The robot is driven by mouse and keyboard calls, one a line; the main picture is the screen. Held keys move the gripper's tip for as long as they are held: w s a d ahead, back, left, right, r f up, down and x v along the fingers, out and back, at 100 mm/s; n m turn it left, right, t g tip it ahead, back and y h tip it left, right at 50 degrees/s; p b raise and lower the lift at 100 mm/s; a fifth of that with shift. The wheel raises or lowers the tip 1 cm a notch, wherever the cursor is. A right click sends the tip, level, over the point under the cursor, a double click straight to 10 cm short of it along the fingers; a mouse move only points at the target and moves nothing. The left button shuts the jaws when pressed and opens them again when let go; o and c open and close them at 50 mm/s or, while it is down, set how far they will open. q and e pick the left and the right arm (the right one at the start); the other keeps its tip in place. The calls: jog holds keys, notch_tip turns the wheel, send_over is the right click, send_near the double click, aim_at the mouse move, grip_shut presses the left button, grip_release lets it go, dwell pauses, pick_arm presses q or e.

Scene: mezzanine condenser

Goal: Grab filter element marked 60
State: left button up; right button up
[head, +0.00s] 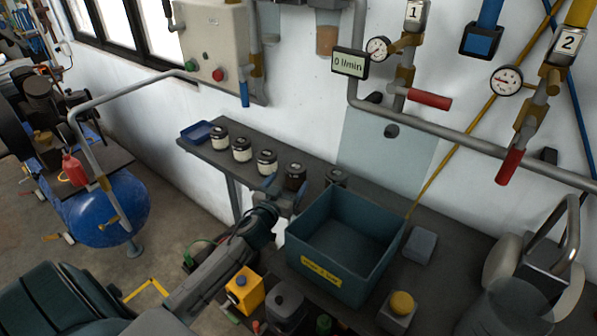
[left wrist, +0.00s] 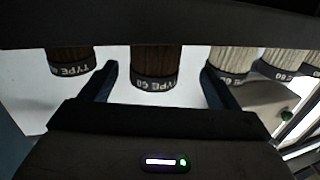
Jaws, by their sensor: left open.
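Several filter elements stand in a row on the wall shelf. The brown one (head: 295,176) is in front of my left gripper (head: 285,196); another brown one (head: 336,177) stands to its right, and white pleated ones (head: 267,162) stand to its left. In the left wrist view the nearer brown element (left wrist: 156,62) has a dark band reading TYPE 60 and sits between the spread fingers of my left gripper (left wrist: 159,74), apart from both. The other brown element (left wrist: 68,58) also reads TYPE 60. The white element's (left wrist: 232,58) label is partly hidden. My right gripper is out of view.
A teal bin (head: 345,245) with a yellow label stands just right of my left arm. A blue tray (head: 197,132) lies at the shelf's left end. A grey block (head: 420,245) and a yellow-topped box (head: 400,308) are right of the bin. Pipes with gauges run above.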

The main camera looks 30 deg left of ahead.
aim_at(298, 169)
pick_arm(q)
jog(key=shift+w+a+r, duration=0.15)
jog(key=shift+w+r, duration=0.35)
jog(key=shift+w, duration=0.05)
jog(key=w+p, duration=0.2)
jog(key=w, duration=0.3)
jog(key=shift+a+f+p, duration=0.1)
jog(key=shift+f+p, duration=0.05)
jog(key=shift+p, duration=0.15)
jog(key=shift+w+a+f, duration=0.1)
jog(key=shift+w+f, duration=0.05)
jog(key=shift+w, duration=0.4)
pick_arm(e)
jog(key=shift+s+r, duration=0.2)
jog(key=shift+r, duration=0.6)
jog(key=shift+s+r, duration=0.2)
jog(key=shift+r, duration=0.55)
pick_arm(q)
jog(key=c, duration=1.1)
